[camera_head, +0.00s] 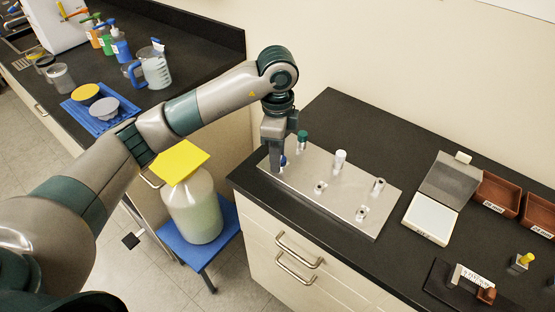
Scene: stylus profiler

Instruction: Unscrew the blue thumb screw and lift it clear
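The blue thumb screw (284,161) stands at the left end of the metal plate (313,182), and only a small part of it shows. My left gripper (276,162) points straight down at it, with its fingers at the screw and hiding most of it. I cannot tell whether the fingers are closed on the screw or only beside it. A green-topped screw (302,138) and a white-topped screw (340,157) stand upright along the plate's back side. My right gripper is not in view.
A large yellow-lidded jar (195,210) stands left of the counter (345,115).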

